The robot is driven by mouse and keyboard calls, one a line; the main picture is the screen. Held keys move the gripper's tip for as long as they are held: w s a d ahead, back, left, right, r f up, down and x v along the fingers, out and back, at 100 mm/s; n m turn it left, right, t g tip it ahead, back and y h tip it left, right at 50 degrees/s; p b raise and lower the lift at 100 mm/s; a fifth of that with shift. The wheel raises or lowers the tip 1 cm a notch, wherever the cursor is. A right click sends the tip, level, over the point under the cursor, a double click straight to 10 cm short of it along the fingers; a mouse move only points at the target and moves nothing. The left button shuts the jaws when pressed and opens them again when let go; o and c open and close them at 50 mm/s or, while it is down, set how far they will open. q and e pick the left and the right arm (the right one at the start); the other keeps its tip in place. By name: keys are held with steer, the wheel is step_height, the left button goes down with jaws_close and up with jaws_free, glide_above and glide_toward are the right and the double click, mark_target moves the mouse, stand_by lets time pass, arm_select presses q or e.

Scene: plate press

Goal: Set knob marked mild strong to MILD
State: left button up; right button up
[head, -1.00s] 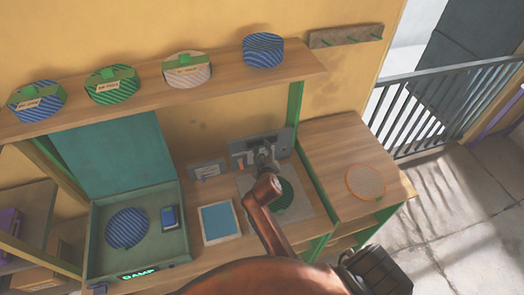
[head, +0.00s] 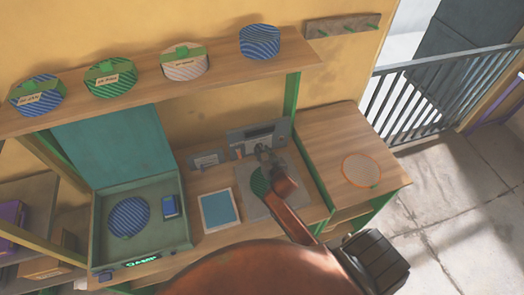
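A grey machine with an upright panel (head: 240,138) and a flat base plate (head: 247,205) stands on the bench in the head view. A knob marked mild strong cannot be made out; the panel markings are too small to read. My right gripper (head: 263,153) is dark and small in front of the panel, at the end of my copper-coloured arm. Whether its fingers are open or shut does not show. A green striped round piece (head: 261,183) lies on the base plate, partly hidden by my arm. My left gripper is not in view.
An open teal box (head: 183,238) holds a blue striped disc (head: 128,217) and a small blue block (head: 170,206). A pale blue-topped pad (head: 219,210) lies beside the machine. An orange-rimmed hoop (head: 361,170) lies right. A shelf (head: 222,83) with striped round packs runs above.

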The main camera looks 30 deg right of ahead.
steer(key=shift+w+d+f, duration=0.1)
steer(key=shift+w, duration=0.2)
steer(key=shift+c, duration=0.5)
jaws_close()
